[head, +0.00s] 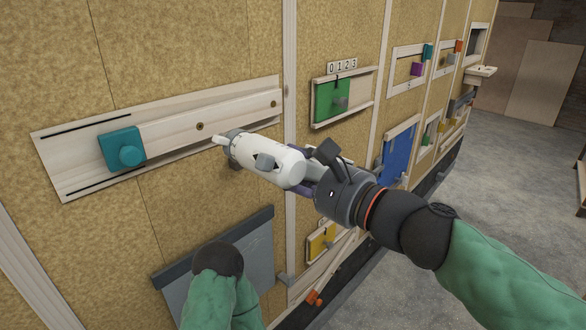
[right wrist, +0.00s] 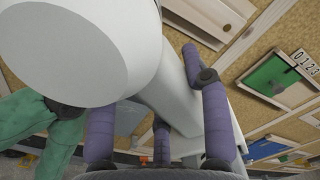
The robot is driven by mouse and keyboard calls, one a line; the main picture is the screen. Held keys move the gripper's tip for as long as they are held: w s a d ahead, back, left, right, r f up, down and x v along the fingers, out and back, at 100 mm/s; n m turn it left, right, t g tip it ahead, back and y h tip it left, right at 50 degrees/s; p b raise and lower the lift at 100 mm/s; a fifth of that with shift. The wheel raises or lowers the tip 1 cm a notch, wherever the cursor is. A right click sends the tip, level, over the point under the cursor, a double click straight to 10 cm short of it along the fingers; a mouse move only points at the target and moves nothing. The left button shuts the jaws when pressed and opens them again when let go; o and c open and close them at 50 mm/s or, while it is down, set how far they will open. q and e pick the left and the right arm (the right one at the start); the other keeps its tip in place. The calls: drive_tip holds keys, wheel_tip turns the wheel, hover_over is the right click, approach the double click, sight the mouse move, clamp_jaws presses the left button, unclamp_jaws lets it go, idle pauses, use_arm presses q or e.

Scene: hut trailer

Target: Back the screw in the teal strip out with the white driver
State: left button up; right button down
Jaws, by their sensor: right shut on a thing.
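The white driver (head: 262,160) is held in my right gripper (head: 305,172), with its narrow tip pointing left, by the lower edge of a pale wooden strip (head: 235,115) on the wall. I cannot tell whether the tip touches the strip. A teal block with a round knob (head: 122,148) sits on this strip's left part; no separate teal strip shows. Two brass-coloured screw heads show on the strip, a nearer screw (head: 200,126) and a farther screw (head: 274,104). In the right wrist view the white driver (right wrist: 75,35) is large beside purple fingers (right wrist: 160,120). My left gripper is out of sight.
A grey panel (head: 235,255) is below the strip, behind my left arm. A green sliding panel (head: 330,98) under a 0-1-2-3 label (head: 342,66), a yellow block (head: 315,245) and a blue panel (head: 397,155) are farther along the wall. Open floor (head: 500,150) lies to the right.

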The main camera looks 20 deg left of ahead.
drive_tip(key=shift+r+b+x, duration=0.1)
drive_tip(key=shift+b+x, duration=0.05)
drive_tip(key=shift+x, duration=1.2)
drive_tip(key=shift+r+b+x, duration=0.15)
drive_tip(key=shift+x, duration=1.2)
drive_tip(key=shift+a, duration=0.15)
drive_tip(key=shift+w+a, duration=0.2)
drive_tip(key=shift+a, duration=0.2)
drive_tip(key=shift+d+r, duration=0.1)
drive_tip(key=shift+d, duration=0.05)
drive_tip(key=shift+s+d+f+b, duration=0.2)
drive_tip(key=shift+d+b, duration=0.15)
drive_tip(key=shift+b, duration=0.25)
idle(0.7)
drive_tip(key=shift+r, duration=0.15)
idle(0.7)
drive_tip(key=shift+d, duration=0.1)
